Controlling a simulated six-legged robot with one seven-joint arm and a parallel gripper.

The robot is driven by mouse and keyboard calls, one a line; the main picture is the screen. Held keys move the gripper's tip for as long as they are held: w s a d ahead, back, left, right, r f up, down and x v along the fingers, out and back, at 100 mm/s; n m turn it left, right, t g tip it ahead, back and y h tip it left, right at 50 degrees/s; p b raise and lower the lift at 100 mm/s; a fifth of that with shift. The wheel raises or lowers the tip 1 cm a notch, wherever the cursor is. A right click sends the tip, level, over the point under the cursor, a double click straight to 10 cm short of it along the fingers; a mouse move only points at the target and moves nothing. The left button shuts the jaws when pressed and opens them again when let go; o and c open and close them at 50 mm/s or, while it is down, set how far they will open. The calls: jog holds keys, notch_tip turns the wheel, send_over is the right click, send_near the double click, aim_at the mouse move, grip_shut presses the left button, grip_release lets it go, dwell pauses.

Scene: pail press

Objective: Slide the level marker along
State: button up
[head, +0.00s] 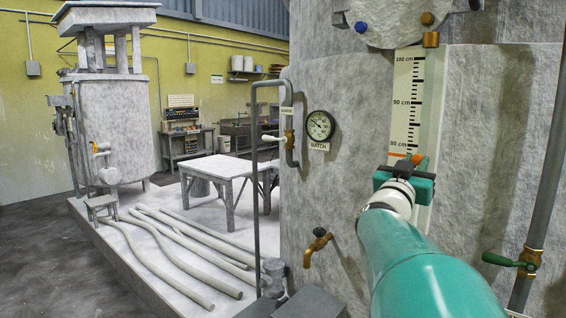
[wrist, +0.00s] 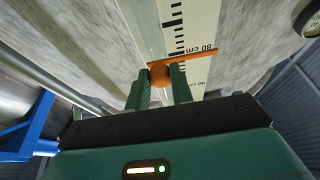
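The level marker (wrist: 161,75) is orange, with a round knob and a thin pointer bar across the scale, close to the 80 cm mark. In the head view, part of the orange marker (head: 398,155) shows just above my gripper. The upright white scale plate (head: 408,95) carries black ticks and reads 80, 90 and 100 cm upward. My gripper (wrist: 161,78) has its two green fingers on either side of the knob, and they appear to touch it. In the head view my gripper (head: 414,164) is at the scale's lower part, and hides what is below.
A round dial (head: 319,126) labelled BATCH is left of the scale on the grey vessel wall. A brass tap (head: 318,240) is below it. A green-handled valve (head: 510,262) on a pipe is at the right. A brass block (head: 431,40) sits at the scale's top.

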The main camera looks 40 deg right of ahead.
jog(key=shift+f, duration=3.9)
jog(key=o, duration=0.9)
jog(key=shift+a, duration=0.15)
jog(key=shift+c, duration=0.2)
jog(key=shift+o, duration=0.7)
jog(key=v, duration=1.3)
jog(key=shift+a, duration=0.3)
jog(key=shift+f, duration=0.15)
